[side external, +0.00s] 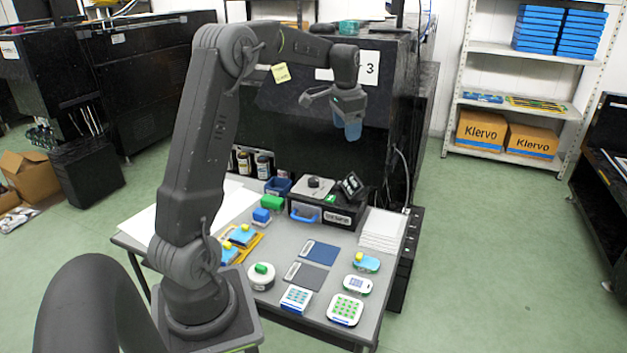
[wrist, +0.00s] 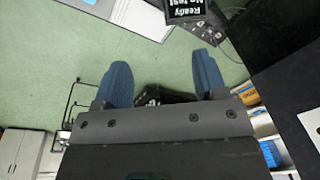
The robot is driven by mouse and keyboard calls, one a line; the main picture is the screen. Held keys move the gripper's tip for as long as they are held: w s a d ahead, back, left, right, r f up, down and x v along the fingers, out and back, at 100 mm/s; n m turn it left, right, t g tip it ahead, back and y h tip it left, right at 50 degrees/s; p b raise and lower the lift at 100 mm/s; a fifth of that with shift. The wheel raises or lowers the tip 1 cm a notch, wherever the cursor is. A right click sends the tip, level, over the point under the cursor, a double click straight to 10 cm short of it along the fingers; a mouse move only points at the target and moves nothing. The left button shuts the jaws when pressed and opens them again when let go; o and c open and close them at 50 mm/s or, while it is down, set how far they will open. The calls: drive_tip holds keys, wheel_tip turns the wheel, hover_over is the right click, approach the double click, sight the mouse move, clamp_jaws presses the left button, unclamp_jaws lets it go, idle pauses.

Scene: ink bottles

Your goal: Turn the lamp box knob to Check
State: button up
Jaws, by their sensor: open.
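The likely lamp box (side external: 327,209) is a black box at the back of the table, with a light grey top plate and a blue-handled drawer front. A small dark round knob (side external: 314,182) sits on that plate; its pointing direction is too small to read. A tilted black panel (side external: 352,185) stands at the box's right. The wrist view shows a black panel reading "Ready" and "No test" (wrist: 186,9), upside down at the top edge. My gripper (side external: 348,130) is raised well above and right of the knob. Its blue fingers (wrist: 160,82) are apart and empty.
Blue and green blocks (side external: 270,202) stand left of the box, with several bottles (side external: 263,167) behind. A white stack (side external: 382,230) is at its right. Pads and small devices (side external: 345,309) cover the front. A large black machine (side external: 300,120) rises behind the table.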

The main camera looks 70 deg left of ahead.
drive_tip(key=g+h, duration=0.1)
hover_over(313, 179)
wheel_tip(313, 179, down, 10)
wheel_tip(313, 179, down, 14)
drive_tip(key=shift+d, duration=0.15)
drive_tip(key=shift+c, duration=0.4)
drive_tip(key=c, duration=0.8)
drive_tip(key=shift+c, duration=0.2)
